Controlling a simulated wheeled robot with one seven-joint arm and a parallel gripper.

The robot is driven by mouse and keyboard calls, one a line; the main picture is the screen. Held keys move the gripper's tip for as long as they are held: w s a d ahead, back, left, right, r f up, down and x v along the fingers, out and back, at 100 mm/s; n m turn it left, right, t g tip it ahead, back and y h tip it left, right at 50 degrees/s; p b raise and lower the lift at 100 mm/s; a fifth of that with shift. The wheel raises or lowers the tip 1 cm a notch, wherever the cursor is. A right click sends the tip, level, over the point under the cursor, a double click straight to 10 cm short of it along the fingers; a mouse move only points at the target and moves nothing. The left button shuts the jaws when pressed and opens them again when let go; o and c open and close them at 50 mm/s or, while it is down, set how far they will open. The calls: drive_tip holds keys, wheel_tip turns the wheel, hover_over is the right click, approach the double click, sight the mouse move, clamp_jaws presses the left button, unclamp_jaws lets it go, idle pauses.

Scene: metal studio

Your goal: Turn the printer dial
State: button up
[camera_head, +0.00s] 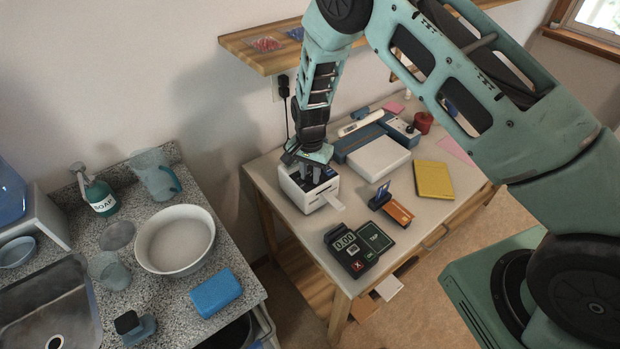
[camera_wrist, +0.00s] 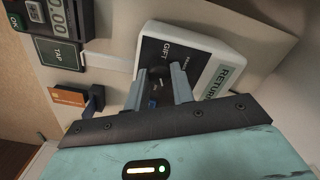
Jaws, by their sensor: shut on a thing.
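The printer (camera_head: 301,196) is a small white box with a dark top panel. It stands at the left end of the wooden table, and a white paper strip sticks out at its front. My gripper (camera_head: 315,173) points down onto the printer's top. In the wrist view the printer (camera_wrist: 207,48) shows the labels "GIFT" and "RETURN". There the two fingers of my gripper (camera_wrist: 160,80) stand on either side of the dark dial (camera_wrist: 156,88) and are shut on it. The fingers hide part of the dial, so its pointer setting cannot be read.
A card terminal (camera_head: 352,249) and a card holder (camera_head: 393,207) stand near the printer's front right. A blue and white device (camera_head: 378,158) and a yellow book (camera_head: 434,180) lie farther right. A wooden shelf (camera_head: 258,50) hangs above, close to my arm.

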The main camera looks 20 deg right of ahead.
drive_tip(key=n+b, duration=0.2)
drive_tip(key=n, duration=0.2)
drive_tip(key=shift+f+n+b, duration=0.1)
drive_tip(key=shift+n+b, duration=0.2)
drive_tip(key=shift+b, duration=0.1)
drive_tip(key=n+b, duration=0.2)
drive_tip(key=n, duration=0.1)
drive_tip(key=shift+n, duration=0.4)
drive_tip(key=n+b, duration=0.1)
drive_tip(key=n, duration=0.3)
drive_tip(key=n+b, duration=0.1)
drive_tip(key=n, duration=0.6)
drive_tip(key=shift+n, duration=0.4)
drive_tip(key=n, duration=0.7)
drive_tip(key=shift+r, duration=0.2)
drive_tip(key=shift+n+p, duration=0.55)
drive_tip(key=shift+n, duration=1.05)
